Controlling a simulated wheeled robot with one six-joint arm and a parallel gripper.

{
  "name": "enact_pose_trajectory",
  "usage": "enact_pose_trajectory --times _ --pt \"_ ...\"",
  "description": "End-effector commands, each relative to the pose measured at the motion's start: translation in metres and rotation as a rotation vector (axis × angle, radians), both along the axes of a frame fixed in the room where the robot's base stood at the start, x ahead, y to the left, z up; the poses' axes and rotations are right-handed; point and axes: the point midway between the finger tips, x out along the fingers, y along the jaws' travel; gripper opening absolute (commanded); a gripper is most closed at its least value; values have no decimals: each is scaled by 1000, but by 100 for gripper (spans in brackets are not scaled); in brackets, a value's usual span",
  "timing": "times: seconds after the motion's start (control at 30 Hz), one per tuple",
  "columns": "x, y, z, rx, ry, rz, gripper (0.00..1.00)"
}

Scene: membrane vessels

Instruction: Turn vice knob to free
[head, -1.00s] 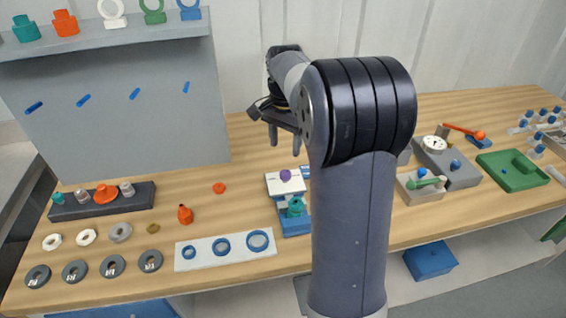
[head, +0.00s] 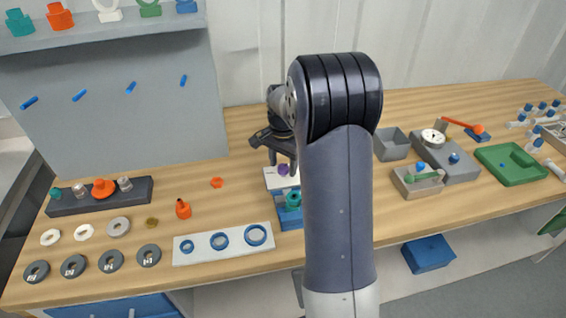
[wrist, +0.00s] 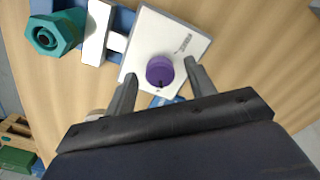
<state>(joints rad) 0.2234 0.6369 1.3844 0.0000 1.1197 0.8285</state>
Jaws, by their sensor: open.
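The purple vice knob (wrist: 160,71) stands on a white plate (wrist: 150,38) with small dark print. In the head view the knob (head: 283,170) shows just below my gripper (head: 283,157). My gripper (wrist: 161,72) is open in the wrist view, one finger on each side of the knob, with visible gaps. I cannot tell how far above the plate the fingertips are. The blue vice (head: 290,217) holds a teal hexagonal part (wrist: 56,34) beside a white jaw (wrist: 96,32). My arm hides some of the bench to the right of the vice.
A white strip (head: 200,257) with blue rings lies left of the vice, near an orange bottle-shaped part (head: 183,208). A grey open bin (head: 391,145) and a grey tray (head: 407,187) stand to the right. Bare wood lies behind the vice.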

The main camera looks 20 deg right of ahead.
Motion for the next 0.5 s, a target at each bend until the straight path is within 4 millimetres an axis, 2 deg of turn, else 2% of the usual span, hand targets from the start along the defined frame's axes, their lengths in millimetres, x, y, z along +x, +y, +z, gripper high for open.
enact_pose_trajectory --times 0.2,0.5 --pt "0 0 0 0 0 0 51" --pt "0 0 0 0 0 0 27"
